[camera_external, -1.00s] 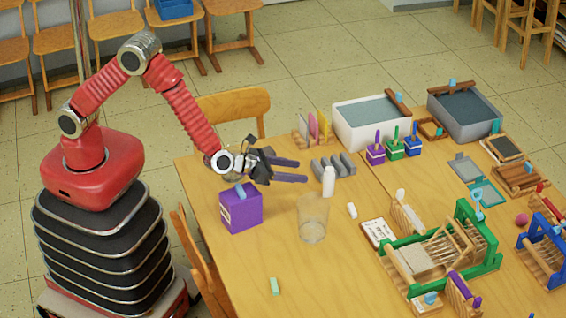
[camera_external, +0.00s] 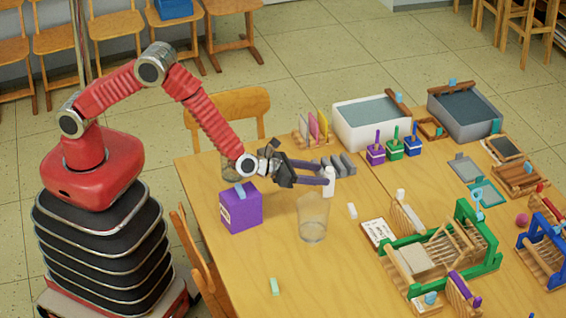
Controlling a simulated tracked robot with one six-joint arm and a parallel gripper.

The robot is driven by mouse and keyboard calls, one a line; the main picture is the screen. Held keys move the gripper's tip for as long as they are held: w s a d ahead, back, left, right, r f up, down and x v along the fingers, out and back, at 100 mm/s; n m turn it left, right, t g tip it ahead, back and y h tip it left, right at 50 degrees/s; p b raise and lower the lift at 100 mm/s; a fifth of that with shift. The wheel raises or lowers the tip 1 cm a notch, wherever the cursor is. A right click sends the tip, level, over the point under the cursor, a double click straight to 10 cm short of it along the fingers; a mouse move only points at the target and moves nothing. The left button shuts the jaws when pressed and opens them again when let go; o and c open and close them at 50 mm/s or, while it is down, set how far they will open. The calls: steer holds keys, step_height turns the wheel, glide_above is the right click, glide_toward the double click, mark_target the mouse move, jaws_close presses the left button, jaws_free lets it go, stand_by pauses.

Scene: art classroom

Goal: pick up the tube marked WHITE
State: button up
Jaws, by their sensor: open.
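A white upright tube (camera_external: 328,190) stands on the table near its back-left part; any marking on it is too small to read. My gripper (camera_external: 322,173) is level and open, pointing right. Its two fingers reach to the tube, and the nearer finger crosses in front of the tube's upper half. The farther finger's tip is behind or beside the tube's top. I cannot tell whether either finger touches it.
A clear glass jar (camera_external: 313,222) stands just in front of the tube. A purple box (camera_external: 240,210) is below my wrist. A grey ridged holder (camera_external: 345,164) lies close behind the tube. A small white piece (camera_external: 352,211) lies to the right. The table's front left is mostly clear.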

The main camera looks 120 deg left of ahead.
mark_target(329, 176)
steer(key=shift+x, duration=2.55)
steer(key=shift+d, duration=0.1)
steer(key=c, duration=1.2)
